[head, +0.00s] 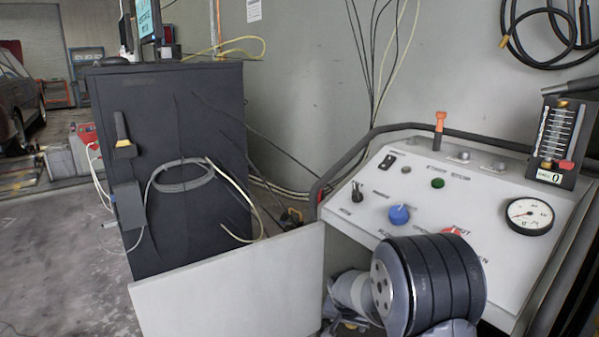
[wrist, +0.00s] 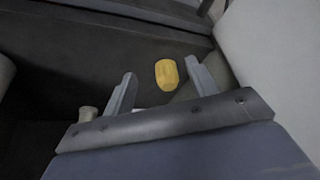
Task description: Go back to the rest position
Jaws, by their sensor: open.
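My gripper (wrist: 160,68) shows in the wrist view with its two grey fingers spread apart. Nothing is held between them. A yellow rounded object (wrist: 166,75) appears between the fingertips against a dark surface; it looks apart from them, but its distance is hard to tell. In the head view my arm's dark and grey joint shows at the bottom right, in front of the control panel (head: 340,212). The gripper itself cannot be made out there.
The sloped panel carries a blue knob (head: 399,215), a green button (head: 438,183), an orange-topped lever (head: 439,130) and a round gauge (head: 529,216). A dark cabinet (head: 170,225) with looped cable stands left. A pale board (head: 235,290) stands in front. Grey floor (head: 50,260) is open at left.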

